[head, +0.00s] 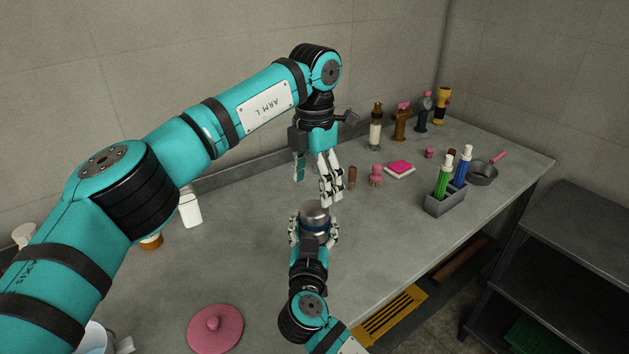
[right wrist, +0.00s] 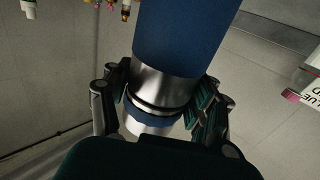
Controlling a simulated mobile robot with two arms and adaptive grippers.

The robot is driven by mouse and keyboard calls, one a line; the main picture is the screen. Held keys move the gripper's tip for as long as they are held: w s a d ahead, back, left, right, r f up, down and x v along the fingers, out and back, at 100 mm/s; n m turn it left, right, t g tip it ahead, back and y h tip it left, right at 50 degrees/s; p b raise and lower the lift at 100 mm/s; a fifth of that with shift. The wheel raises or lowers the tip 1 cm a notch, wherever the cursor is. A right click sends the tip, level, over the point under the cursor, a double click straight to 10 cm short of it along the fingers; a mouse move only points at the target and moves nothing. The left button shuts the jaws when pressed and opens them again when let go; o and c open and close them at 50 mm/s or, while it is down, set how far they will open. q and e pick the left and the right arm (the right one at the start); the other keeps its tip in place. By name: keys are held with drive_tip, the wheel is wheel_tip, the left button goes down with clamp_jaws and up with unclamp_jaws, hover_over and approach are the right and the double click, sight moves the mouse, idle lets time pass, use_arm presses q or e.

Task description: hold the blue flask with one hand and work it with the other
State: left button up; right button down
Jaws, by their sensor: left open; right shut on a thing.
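The blue flask shows its silver upper part (head: 315,213) and a blue band in the head view, near the middle of the counter. In the right wrist view its blue body (right wrist: 180,35) and steel band fill the space between the fingers. My right gripper (head: 314,232) is shut around the flask from the near side, with fingers on both sides. The flask looks roughly upright. My left gripper (head: 314,190) points down just above the flask top, its fingers apart and nothing between them. The flask's lower part is hidden by my right gripper.
A grey holder (head: 444,204) with green and blue bottles stands right of the flask. A brown cylinder (head: 352,178), pink brush (head: 376,174), pink-topped sponge (head: 400,168) and pan (head: 483,174) lie beyond. A pink lid (head: 215,328) lies front left.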

sight(314, 206)
use_arm(q)
drive_tip(key=m, duration=0.9)
drive_tip(key=shift+m, duration=0.4)
drive_tip(key=shift+f, duration=4)
drive_tip(key=shift+c, duration=0.4)
drive_tip(key=c, duration=1.1)
drive_tip(key=o, duration=1.3)
drive_tip(key=shift+c, duration=0.2)
drive_tip(key=shift+r, duration=0.1)
